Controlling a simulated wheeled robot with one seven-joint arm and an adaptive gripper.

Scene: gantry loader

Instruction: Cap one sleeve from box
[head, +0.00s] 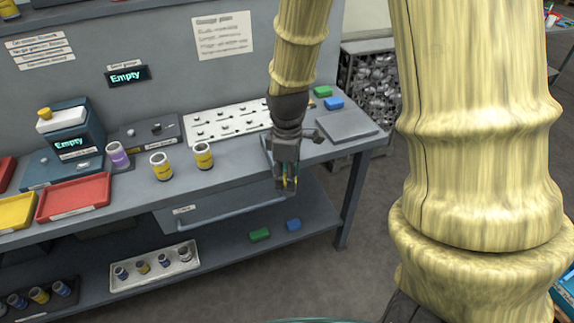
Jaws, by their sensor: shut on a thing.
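My gripper (287,184) points down at the bench's front edge, near the right end of the drawer (225,208). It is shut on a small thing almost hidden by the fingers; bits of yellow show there. Two yellow-and-white sleeves (161,166) (204,156) stand upright on the bench, left of my gripper. A purple-and-white sleeve (117,156) stands farther left. No box of caps can be made out for certain.
A white pegged board (228,122) lies behind my gripper. A red tray (74,198) and a yellow tray (15,212) sit left. A device reading "Empty" (70,135) stands behind them. A white rack (154,268) of small cylinders is on the lower shelf. A wire bin (375,85) stands right.

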